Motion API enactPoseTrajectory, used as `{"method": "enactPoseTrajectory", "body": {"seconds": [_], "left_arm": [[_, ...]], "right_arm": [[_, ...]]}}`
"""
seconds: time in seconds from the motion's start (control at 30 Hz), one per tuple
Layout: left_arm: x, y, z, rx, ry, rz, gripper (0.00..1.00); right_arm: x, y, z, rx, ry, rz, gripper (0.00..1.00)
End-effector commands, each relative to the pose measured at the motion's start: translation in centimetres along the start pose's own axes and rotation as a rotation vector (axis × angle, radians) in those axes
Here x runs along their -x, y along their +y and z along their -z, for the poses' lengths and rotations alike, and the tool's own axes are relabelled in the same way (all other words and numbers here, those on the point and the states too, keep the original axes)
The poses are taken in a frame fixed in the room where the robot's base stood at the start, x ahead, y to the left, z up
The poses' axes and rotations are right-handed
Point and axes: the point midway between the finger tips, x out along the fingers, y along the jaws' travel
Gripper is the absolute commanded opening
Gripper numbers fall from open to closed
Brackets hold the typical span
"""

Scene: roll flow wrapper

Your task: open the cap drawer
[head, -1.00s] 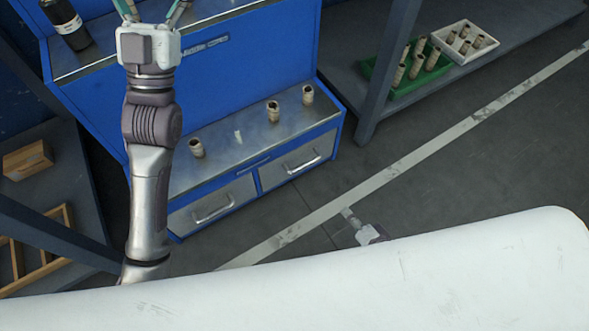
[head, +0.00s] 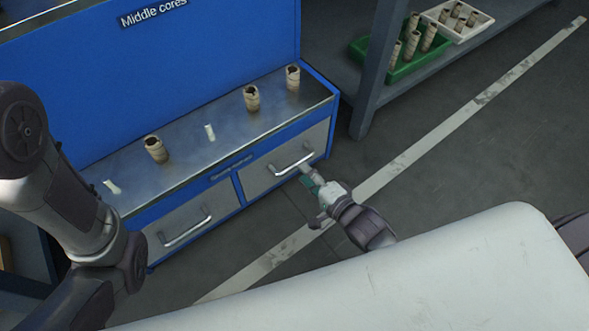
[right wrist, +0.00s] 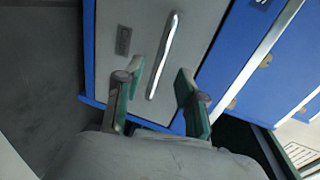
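Two grey drawers with bar handles sit side by side low in the blue cabinet, the left drawer (head: 165,222) and the right drawer (head: 262,176). Both look shut; I cannot read which is the cap drawer. My right gripper (head: 309,177) is just in front of the right drawer, near its handle (head: 292,165). In the right wrist view my right gripper (right wrist: 158,75) is open and empty, and the drawer handle (right wrist: 163,58) shows ahead between its fingers, not gripped. My left arm is at the left of the head view; its gripper is out of frame.
Several brown cores, such as one core (head: 156,150), stand on the metal shelf (head: 185,165) above the drawers. A green crate (head: 410,64) and a white crate (head: 455,30) hold cores on a grey rack. The floor before the drawers is clear.

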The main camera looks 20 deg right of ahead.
Motion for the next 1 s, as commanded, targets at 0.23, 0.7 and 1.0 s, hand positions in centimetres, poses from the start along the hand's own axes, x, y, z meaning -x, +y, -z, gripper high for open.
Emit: {"method": "enactPoseTrajectory", "body": {"seconds": [0.23, 0.7, 1.0], "left_arm": [[2.7, 0.6, 1.0, 0.0, 0.001, 0.0, 0.81], [3.1, 0.7, 1.1, 0.0, 0.002, -0.001, 0.81], [3.1, 0.7, 1.1, 0.0, 0.002, -0.001, 0.81]], "right_arm": [[-4.3, 0.3, 0.0, 0.001, -0.001, 0.002, 0.39], [-5.5, 0.0, 0.0, 0.0, 0.0, -0.001, 0.39], [-5.5, 0.0, 0.0, 0.0, 0.0, -0.001, 0.0]]}}
